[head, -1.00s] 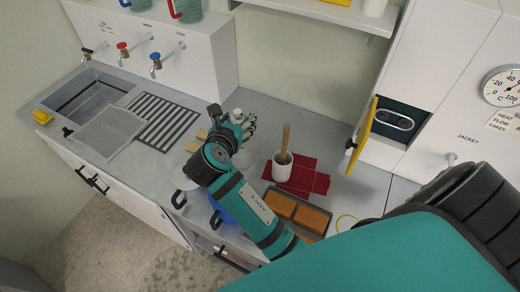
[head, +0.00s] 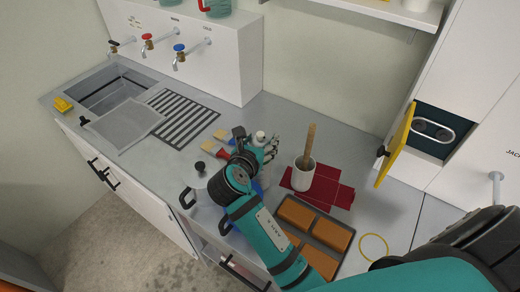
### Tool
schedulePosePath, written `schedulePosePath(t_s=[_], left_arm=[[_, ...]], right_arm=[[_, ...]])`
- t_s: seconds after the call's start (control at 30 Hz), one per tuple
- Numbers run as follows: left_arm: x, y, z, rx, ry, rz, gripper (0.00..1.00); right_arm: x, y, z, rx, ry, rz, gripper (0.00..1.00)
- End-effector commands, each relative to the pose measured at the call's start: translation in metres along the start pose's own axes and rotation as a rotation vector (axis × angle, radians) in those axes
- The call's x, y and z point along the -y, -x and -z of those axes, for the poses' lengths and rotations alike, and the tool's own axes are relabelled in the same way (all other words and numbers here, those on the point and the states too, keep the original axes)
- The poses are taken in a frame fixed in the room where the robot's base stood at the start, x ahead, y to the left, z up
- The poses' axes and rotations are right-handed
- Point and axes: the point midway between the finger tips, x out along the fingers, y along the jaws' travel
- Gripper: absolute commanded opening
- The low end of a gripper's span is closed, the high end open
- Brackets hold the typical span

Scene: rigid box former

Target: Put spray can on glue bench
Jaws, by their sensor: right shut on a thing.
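My right gripper (head: 266,148) is above the grey worktop, shut on a pale thing that shows as a white rounded cap (head: 260,137) between its fingers. This looks like the spray can; most of its body is hidden behind the gripper and wrist, so I cannot tell if it touches the worktop. The grey worktop (head: 285,112) appears to be the glue bench, with a white pot (head: 303,177) holding a wooden handle to the right of the gripper. My left gripper is not in view.
Red sheets (head: 325,188) lie under the pot. A tray (head: 342,222) of orange-brown blocks stands in front. A yellow door (head: 396,148) stands open at right. The sink (head: 110,92) is far left.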

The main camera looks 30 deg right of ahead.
Motion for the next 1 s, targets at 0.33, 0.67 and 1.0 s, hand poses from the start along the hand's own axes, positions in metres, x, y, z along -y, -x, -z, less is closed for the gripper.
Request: schedulePosePath(t_s=[0.33, 0.67, 1.0], left_arm=[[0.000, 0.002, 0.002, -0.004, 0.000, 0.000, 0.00], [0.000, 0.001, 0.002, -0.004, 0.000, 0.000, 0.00], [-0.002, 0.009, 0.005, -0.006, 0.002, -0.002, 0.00]], right_arm=[[0.000, 0.000, -0.001, 0.003, 0.000, -0.001, 0.01], [0.000, -0.001, 0.002, 0.001, 0.000, -0.001, 0.82], [0.000, 0.001, -0.008, 0.001, 0.001, 0.000, 0.82]])
